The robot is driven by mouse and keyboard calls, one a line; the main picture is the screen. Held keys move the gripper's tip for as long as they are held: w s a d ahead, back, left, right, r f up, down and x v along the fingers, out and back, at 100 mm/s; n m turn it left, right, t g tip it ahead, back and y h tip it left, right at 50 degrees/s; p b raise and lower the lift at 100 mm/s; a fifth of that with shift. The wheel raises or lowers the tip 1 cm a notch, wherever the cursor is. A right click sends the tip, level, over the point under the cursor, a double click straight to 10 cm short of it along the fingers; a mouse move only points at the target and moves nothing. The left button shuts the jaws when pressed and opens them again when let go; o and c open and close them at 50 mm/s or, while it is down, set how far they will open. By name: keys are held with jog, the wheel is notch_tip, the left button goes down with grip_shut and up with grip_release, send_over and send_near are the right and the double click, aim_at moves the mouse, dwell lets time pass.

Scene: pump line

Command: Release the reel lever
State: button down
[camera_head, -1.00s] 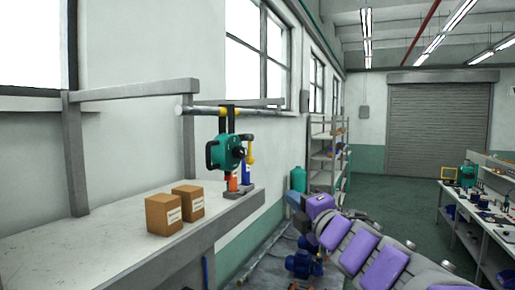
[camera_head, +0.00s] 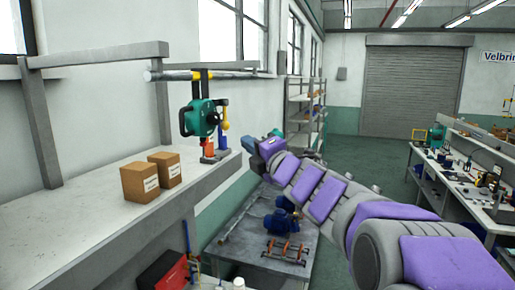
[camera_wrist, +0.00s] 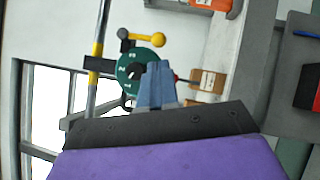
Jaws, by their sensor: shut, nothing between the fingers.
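The green reel (camera_head: 203,117) hangs from a horizontal bar above the left bench. It also shows in the wrist view (camera_wrist: 137,68), turned on its side. Its lever, a yellow arm with a ball end (camera_head: 225,125), is on the reel's right in the head view. In the wrist view the lever's yellow ball (camera_wrist: 159,40) is beyond my fingertips. My gripper (camera_wrist: 155,66) is shut and empty, and its blue-grey fingers hide part of the reel. In the head view my gripper (camera_head: 249,143) is to the right of the reel and lower than it, apart from the lever.
Two cardboard boxes (camera_head: 140,181) stand on the bench (camera_head: 75,240). Orange (camera_head: 208,148) and blue (camera_head: 222,136) items stand below the reel. A low grey table (camera_head: 235,240) holds blue pump parts (camera_head: 281,217). A workbench (camera_head: 475,195) stands at right; open floor lies between.

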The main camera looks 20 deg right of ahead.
aim_at(227, 128)
jog(key=p+x, duration=0.1)
jog(key=x, duration=0.7)
jog(key=shift+w+a+p, duration=0.1)
jog(key=shift+w+p, duration=0.05)
jog(key=shift+p, duration=0.2)
jog(key=shift+f+b, duration=0.15)
jog(key=shift+b, duration=0.25)
jog(key=w+d+r+n+y+b, duration=0.1)
jog(key=w+d+n+y+b, duration=0.3)
jog(key=n+y+b, duration=0.5)
jog(key=w+n+b, duration=0.1)
jog(key=n, duration=0.4)
jog(key=shift+w+d+r+n, duration=0.15)
jog(key=shift+w+n, duration=0.15)
